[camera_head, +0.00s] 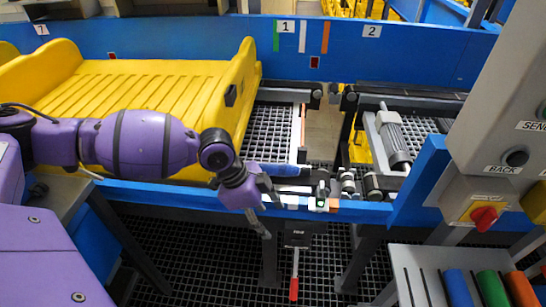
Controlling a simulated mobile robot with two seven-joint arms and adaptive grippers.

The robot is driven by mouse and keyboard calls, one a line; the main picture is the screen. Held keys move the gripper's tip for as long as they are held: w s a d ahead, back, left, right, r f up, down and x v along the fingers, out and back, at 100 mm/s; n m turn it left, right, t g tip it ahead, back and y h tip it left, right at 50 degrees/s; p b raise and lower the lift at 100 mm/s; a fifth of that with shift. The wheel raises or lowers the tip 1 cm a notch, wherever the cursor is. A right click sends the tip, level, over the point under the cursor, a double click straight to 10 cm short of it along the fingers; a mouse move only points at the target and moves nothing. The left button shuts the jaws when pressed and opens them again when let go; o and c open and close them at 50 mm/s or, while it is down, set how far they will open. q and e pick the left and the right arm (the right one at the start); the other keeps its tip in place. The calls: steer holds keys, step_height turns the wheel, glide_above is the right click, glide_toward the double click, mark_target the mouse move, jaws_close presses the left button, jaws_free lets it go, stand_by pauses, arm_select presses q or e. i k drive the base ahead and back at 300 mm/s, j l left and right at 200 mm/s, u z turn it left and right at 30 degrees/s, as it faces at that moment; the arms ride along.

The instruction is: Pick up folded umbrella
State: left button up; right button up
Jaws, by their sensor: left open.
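A blue, roughly cylindrical thing with a dark end (272,169), which looks like the folded umbrella, lies at the near edge of the grid conveyor, just right of the yellow tray. Its left end is partly hidden by my left wrist. My left gripper (270,204) is open, its fingers pointing right and down at the blue front rail. It is just below and in front of the blue thing, and no object shows between its fingers. Whether a finger touches the blue thing I cannot tell. My right gripper is not in view.
The yellow tray (238,98) fills the conveyor's left, behind my left arm. The blue back wall (185,37) runs behind. A grey control box (508,110) with a red knob (484,217) stands at right. A red-tipped lever (294,285) hangs below the rail.

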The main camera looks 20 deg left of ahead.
mark_target(275, 169)
steer(key=i+j, duration=0.25)
steer(key=i, duration=0.15)
steer(key=i+j, duration=0.2)
steer(key=i, duration=0.2)
